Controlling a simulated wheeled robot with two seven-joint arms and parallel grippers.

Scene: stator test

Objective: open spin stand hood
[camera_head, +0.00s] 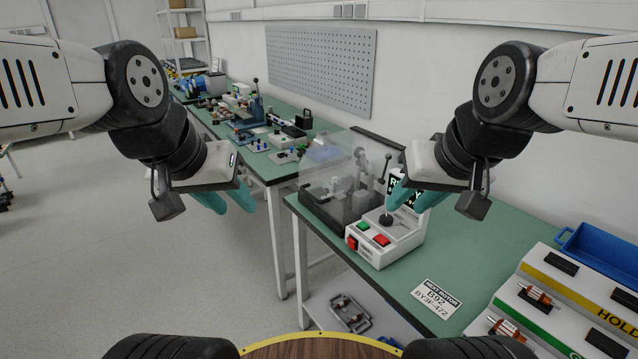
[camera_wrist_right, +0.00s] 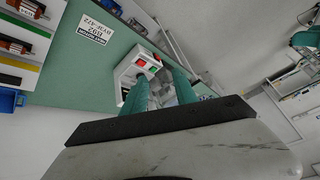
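The spin stand hood (camera_head: 334,172) is a clear box, standing closed over a dark fixture (camera_head: 340,200) on the green bench. The spin stand's white control box (camera_head: 385,240) is in front of it, with a green button, red buttons and a black knob; the box also shows in the right wrist view (camera_wrist_right: 138,68). My left gripper (camera_head: 228,200) has teal fingers and hangs over the floor, left of the stand, apart from it. My right gripper (camera_head: 398,195) is near the box's right side in the head view; its teal fingers (camera_wrist_right: 160,90) are apart with nothing between them.
A label card (camera_head: 436,298) lies on the bench. A rack with rotors (camera_head: 535,295) and a blue bin (camera_head: 600,250) stand at the right. A second bench with tools (camera_head: 250,125) stands behind left. Open floor (camera_head: 130,250) lies at the left.

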